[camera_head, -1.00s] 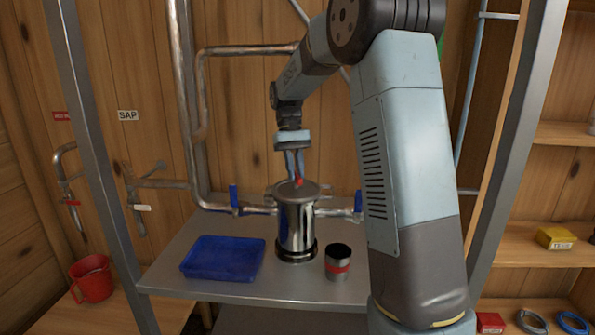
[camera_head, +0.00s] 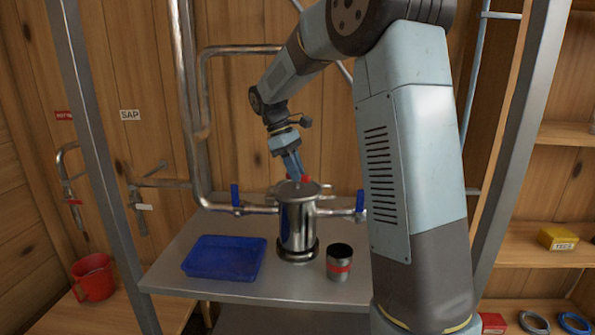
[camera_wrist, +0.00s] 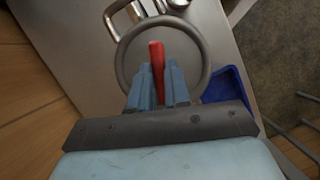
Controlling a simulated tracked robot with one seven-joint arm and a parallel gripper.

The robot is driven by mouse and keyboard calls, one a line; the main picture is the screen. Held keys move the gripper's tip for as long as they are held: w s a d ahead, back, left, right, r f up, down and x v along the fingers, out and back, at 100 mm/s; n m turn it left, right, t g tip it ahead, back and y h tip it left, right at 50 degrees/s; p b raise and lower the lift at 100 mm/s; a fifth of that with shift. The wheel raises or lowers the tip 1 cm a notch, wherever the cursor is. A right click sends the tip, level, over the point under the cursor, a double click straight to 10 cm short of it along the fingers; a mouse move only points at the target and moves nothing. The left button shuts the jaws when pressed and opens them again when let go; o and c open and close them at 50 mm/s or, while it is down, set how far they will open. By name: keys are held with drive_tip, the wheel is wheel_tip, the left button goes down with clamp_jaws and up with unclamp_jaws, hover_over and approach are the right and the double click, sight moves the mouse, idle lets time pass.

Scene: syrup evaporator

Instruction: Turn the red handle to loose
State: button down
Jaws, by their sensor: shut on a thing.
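The red handle (camera_wrist: 156,57) lies across the round lid of a steel canister (camera_head: 296,228). In the wrist view it sits between my two blue fingers, its far end sticking out beyond them. My gripper (camera_wrist: 160,85) is shut on the red handle. In the head view my gripper (camera_head: 294,175) is tilted and comes down on the lid from above. A small red part of the handle (camera_head: 306,179) shows beside the fingertips. The fingers hide the rest of it there.
A blue tray (camera_head: 224,277) lies left of the canister, and a steel cup with a red band (camera_head: 339,268) stands to its right. Blue-handled valves (camera_head: 235,197) sit on the pipe on both sides. A grey frame post (camera_head: 90,140) stands at left.

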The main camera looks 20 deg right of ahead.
drive_tip(key=shift+s+n, duration=0.1)
drive_tip(key=shift+n, duration=0.4)
drive_tip(key=c, duration=1.1)
unclamp_jaws()
drive_tip(key=v, duration=1.3)
drive_tip(key=shift+a+r, duration=0.25)
drive_tip(key=shift+r, duration=0.05)
